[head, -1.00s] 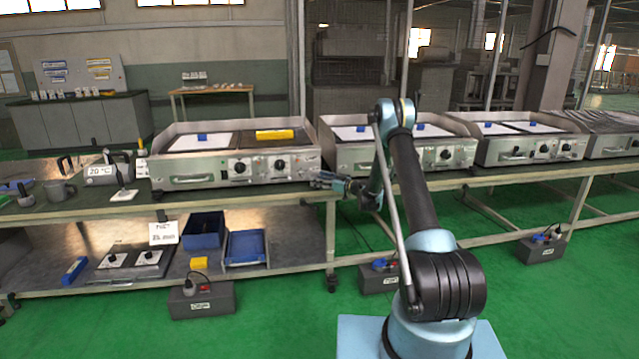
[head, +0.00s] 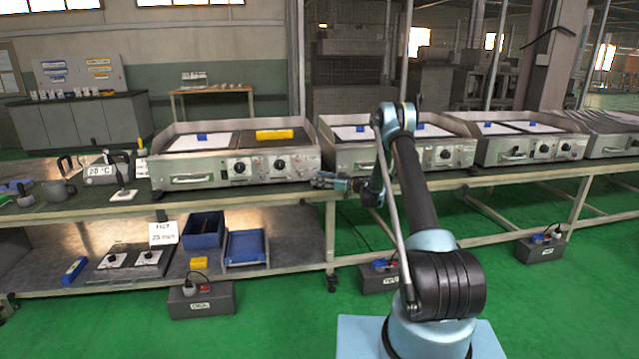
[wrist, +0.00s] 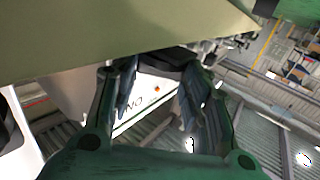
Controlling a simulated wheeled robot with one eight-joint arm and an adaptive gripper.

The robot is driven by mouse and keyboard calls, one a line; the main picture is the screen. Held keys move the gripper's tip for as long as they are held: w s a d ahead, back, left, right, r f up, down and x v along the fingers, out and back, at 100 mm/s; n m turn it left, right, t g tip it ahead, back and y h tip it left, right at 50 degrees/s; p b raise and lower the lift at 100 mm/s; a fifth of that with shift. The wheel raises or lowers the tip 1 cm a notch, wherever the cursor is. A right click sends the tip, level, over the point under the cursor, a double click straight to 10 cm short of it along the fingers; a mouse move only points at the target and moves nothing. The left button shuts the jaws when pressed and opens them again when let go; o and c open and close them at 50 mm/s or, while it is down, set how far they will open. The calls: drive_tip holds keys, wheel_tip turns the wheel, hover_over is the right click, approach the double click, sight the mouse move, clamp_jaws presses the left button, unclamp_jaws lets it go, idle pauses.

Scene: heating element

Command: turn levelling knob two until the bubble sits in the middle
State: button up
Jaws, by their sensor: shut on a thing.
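The first griddle (head: 205,178) stands on the bench at the left. A yellow bar (head: 274,134), which looks like the spirit level, lies on its dark right plate. Its bubble is too small to make out. My gripper (head: 320,182) is at the griddle's lower right front corner. In the wrist view my gripper (wrist: 152,80) is shut on a dark knob (wrist: 172,56) just under a pale green edge. The knob is mostly hidden by that edge and the fingers, and its number does not show.
More griddles (head: 530,140) stand along the bench to the right.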

drive_tip(key=o, duration=1.1)
drive_tip(key=shift+c, duration=0.2)
drive_tip(key=v, duration=1.2)
